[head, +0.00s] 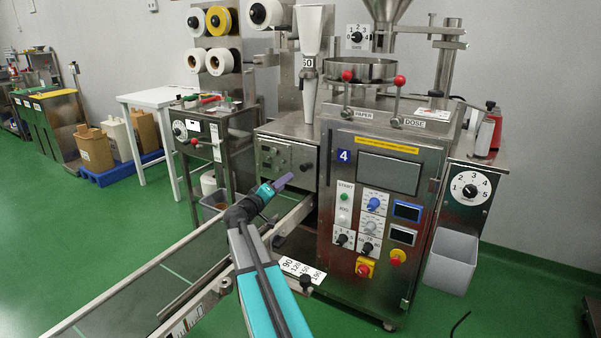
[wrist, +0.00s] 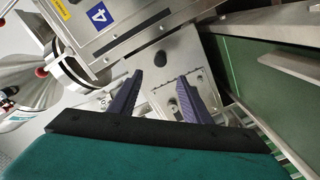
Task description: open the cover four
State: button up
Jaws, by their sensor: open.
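The machine labelled 4 (head: 344,155) is a steel cabinet right of centre in the head view; its blue label also shows in the wrist view (wrist: 99,14). Left of the cabinet is a flat steel cover (head: 284,160) with a black knob (head: 307,167) near its right side. It looks closed. In the wrist view the cover (wrist: 195,66) lies ahead with its black knob (wrist: 160,56). My gripper (head: 283,182) is in front of the cover, below and left of the knob. In the wrist view my gripper (wrist: 159,79) has its purple fingers apart, with nothing between them; the knob is beyond the tips.
A metal-framed conveyor (head: 150,265) runs toward the lower left, beside my arm. A number plate (head: 302,270) is below my gripper. Another steel unit (head: 208,140) stands to the left.

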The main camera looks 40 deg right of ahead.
aim_at(303, 169)
jog(key=x, duration=1.3)
